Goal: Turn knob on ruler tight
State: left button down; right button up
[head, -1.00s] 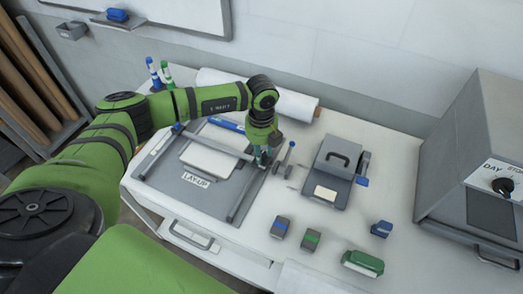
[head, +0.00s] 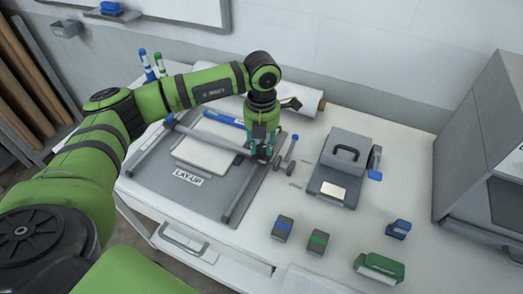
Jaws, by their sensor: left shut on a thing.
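The lay-up board (head: 150,191) lies on the white table at the left, with a grey ruler bar (head: 205,134) across it and side rails (head: 241,198). My left gripper (head: 261,157) points down at the right end of the ruler bar, over the right rail. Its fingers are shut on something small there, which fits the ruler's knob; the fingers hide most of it. A white sheet (head: 203,153) lies on the board under the ruler. My right gripper is not in view.
A small grey press (head: 334,182) with a handle stands right of the board. A blue-tipped lever tool (head: 291,149) stands close right of my left gripper. Blue and green blocks (head: 283,227) sit in front. A white roll (head: 310,101) lies behind. A grey cabinet (head: 470,190) stands at the right.

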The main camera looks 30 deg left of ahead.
pick_arm(q)
jog(key=m+b, duration=0.1)
jog(key=m, duration=0.1)
jog(key=m+b, duration=0.1)
jog(key=b, duration=0.1)
jog(key=m+b, duration=0.2)
jog(key=shift+f+m, duration=0.3)
jog(key=m+b, duration=0.3)
jog(key=m, duration=0.1)
jog(key=shift+d+m+b, duration=0.1)
jog(key=shift+m+b, duration=0.2)
jog(key=shift+b, duration=0.1)
jog(key=m+b, duration=0.3)
jog(key=m, duration=0.2)
jog(key=shift+s+r, duration=0.1)
jog(key=m+b, duration=0.1)
jog(key=m, duration=0.4)
jog(key=shift+r+b, duration=0.1)
jog(key=shift+b, duration=0.3)
jog(key=c, duration=0.9)
grip_release()
jog(key=shift+d, duration=0.1)
jog(key=shift+r, duration=0.15)
